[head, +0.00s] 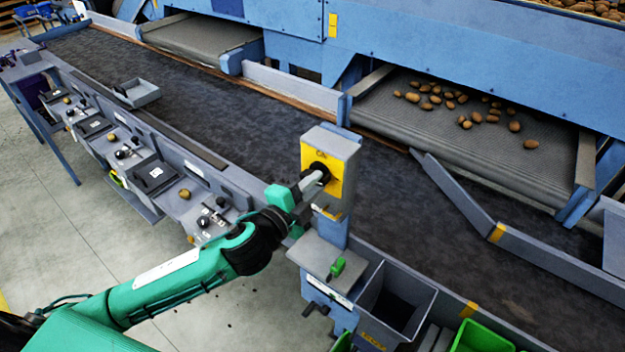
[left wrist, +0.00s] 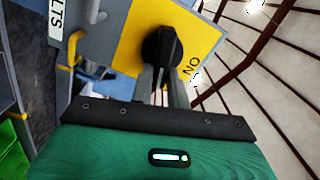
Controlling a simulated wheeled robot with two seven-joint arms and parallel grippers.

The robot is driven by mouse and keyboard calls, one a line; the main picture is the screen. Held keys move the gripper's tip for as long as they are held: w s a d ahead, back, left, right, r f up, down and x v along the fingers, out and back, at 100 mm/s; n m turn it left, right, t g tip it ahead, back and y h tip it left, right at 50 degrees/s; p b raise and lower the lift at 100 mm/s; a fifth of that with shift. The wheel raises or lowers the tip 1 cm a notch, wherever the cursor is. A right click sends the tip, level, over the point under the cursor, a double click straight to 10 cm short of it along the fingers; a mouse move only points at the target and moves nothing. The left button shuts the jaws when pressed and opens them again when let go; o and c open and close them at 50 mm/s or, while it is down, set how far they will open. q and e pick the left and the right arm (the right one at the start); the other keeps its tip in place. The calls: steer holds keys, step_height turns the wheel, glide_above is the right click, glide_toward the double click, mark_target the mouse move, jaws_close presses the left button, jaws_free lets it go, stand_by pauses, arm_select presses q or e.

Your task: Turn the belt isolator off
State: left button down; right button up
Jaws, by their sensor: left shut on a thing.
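The belt isolator is a grey box (head: 344,146) with a yellow face plate (head: 335,184), mounted on a blue post above the belt's near edge. Its black rotary knob (head: 320,171) is in the middle of the plate. In the left wrist view the knob (left wrist: 160,46) sits on the yellow plate (left wrist: 127,45), with the letters "ON" beside it at the lower right. My left gripper (head: 312,182) is shut on the knob, its two fingers (left wrist: 162,78) on either side of it. The fingers partly hide the knob. My right gripper is not in view.
Below the isolator is a grey ledge (head: 310,250) with a green-handled item (head: 337,267). A dark bin (head: 397,295) and a green crate (head: 482,338) stand to its right. The dark belt (head: 240,110) runs behind; potatoes (head: 465,122) lie on a side conveyor.

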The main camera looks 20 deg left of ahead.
arm_select(q)
steer(key=shift+f+m+p, duration=0.25)
steer(key=shift+m+p, duration=0.1)
steer(key=shift+m, duration=1.25)
steer(key=shift+f, duration=0.1)
steer(key=c, duration=1.4)
jaws_free()
steer(key=shift+o, duration=0.2)
steer(key=shift+s, duration=0.1)
